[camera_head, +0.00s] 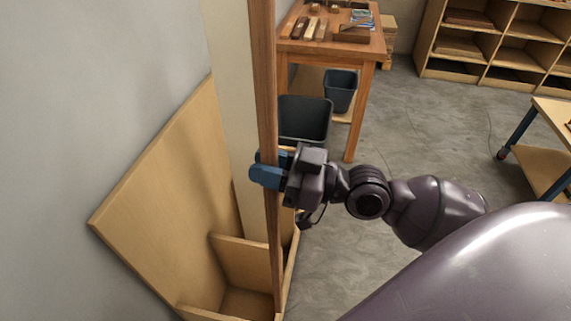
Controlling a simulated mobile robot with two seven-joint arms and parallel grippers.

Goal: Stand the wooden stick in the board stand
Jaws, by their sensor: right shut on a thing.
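The wooden stick (264,90) is long, brown and nearly upright, running from the top edge of the head view down to the board stand. My right gripper (266,172) has blue fingers and is shut on the stick about midway along its visible length. The board stand (165,190) is pale plywood with a tall back panel, low dividers and open compartments. The stick's lower end shows over the right side of the front compartment; I cannot tell whether it touches the bottom. The stick's top is out of view. My left gripper is not in view.
A pale wide board (232,100) stands upright in the stand just behind the stick. A grey wall (80,80) is at the left. A dark bin (305,120), a workbench (345,50) and shelves (490,45) lie beyond. The floor (400,130) at centre right is clear.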

